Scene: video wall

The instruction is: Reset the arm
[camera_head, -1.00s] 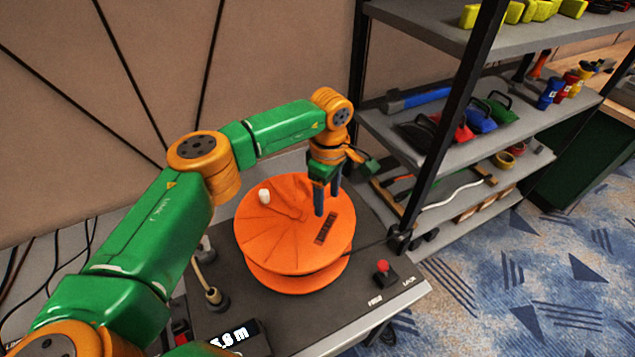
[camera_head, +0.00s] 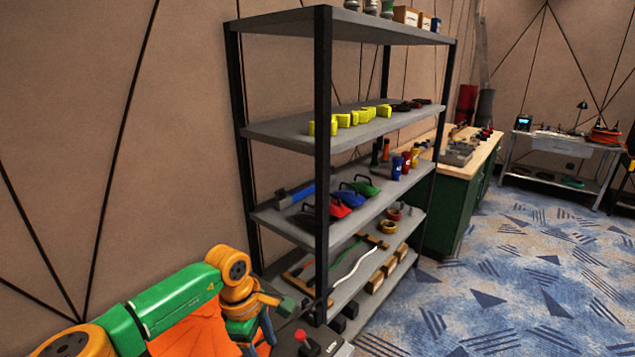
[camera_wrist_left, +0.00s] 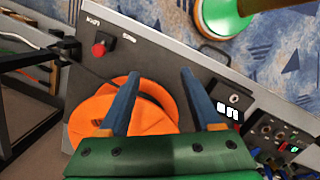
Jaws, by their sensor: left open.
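My left arm enters the head view from the bottom left, green and orange. Its gripper (camera_head: 258,338) points down at the bottom edge, over the orange reel (camera_head: 190,338), which is mostly cut off. In the left wrist view the two blue-grey fingers (camera_wrist_left: 160,74) are spread apart with nothing between them. The orange reel (camera_wrist_left: 152,113) shows below and between them on the grey bench (camera_wrist_left: 165,62). I cannot tell whether the fingers touch the reel. My right gripper is in neither view.
A red button (camera_head: 300,337) stands on the bench corner, close right of the gripper. A tall metal shelf (camera_head: 290,133) with tools stands behind it. A green workbench (camera_head: 452,190) is farther back. The patterned carpet (camera_head: 500,280) at right is open.

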